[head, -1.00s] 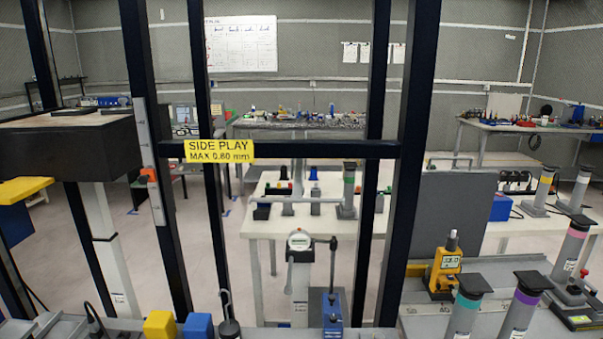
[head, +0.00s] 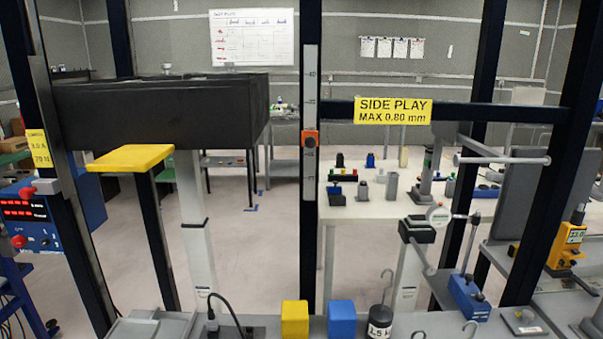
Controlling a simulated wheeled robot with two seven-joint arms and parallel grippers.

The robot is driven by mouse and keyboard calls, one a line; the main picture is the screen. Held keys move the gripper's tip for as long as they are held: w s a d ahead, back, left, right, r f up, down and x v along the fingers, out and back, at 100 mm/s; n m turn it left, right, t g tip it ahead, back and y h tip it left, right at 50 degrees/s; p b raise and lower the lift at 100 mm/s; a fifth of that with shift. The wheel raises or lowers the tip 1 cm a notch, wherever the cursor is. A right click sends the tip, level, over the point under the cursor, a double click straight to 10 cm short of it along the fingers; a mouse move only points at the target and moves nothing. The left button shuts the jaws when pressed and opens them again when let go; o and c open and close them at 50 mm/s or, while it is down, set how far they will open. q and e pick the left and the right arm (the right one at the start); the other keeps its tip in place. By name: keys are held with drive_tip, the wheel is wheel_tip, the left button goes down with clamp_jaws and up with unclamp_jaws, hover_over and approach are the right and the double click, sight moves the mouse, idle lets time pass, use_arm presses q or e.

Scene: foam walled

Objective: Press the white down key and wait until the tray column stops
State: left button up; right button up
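A black box-like tray (head: 150,118) stands at the left of the head view on a white and grey column (head: 197,235). A yellow plate (head: 130,158) sits in front of it and covers part of its lower edge. I cannot make out a white down key. A blue control box (head: 40,225) at the far left has red lit displays and red knobs, but no white key can be picked out on it. Neither of my grippers shows in the head view.
A dark frame with a scale post (head: 310,180) and a yellow SIDE PLAY sign (head: 392,110) stands in front. A yellow block (head: 295,319), a blue block (head: 341,320) and a black weight (head: 380,321) line the near bench. Open floor lies behind the column.

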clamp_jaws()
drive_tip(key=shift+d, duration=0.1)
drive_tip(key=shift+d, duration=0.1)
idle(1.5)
